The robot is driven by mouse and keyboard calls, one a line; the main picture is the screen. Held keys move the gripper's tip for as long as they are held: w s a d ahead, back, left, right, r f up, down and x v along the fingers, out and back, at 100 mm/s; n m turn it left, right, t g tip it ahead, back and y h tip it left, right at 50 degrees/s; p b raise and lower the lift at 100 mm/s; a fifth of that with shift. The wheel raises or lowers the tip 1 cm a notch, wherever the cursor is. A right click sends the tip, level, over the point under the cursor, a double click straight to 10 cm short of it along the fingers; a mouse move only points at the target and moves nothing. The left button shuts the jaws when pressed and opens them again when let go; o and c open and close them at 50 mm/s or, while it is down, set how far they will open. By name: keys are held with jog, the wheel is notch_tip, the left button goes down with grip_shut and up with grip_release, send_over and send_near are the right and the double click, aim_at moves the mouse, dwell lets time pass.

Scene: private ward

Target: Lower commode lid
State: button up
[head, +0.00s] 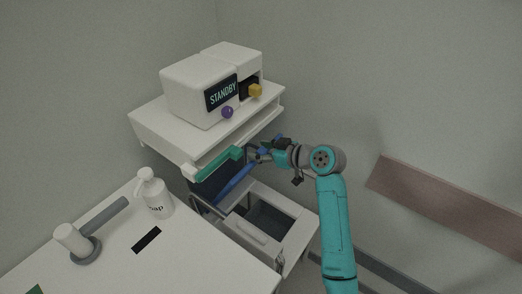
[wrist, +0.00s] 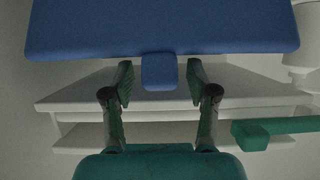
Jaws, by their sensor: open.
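The blue commode lid (head: 232,184) stands raised at the back of the white commode (head: 292,238), seen almost edge-on in the head view. The dark opening of the seat is uncovered in front of it. In the wrist view the lid (wrist: 160,28) spans the top, with a small blue tab (wrist: 158,72) on its edge. My gripper (wrist: 160,84) is open, with one finger on each side of the tab and visible gaps between. In the head view my gripper (head: 256,154) is beside the lid's upper part; the arm partly hides its fingertips.
A white shelf unit (head: 150,121) with a green bar handle (head: 218,164) stands close behind the lid; the bar also shows at the right of the wrist view (wrist: 252,136). It carries a STANDBY box (head: 190,88). A soap bottle (head: 154,195) stands on the counter (head: 196,258) at left.

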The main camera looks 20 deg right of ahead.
grip_shut()
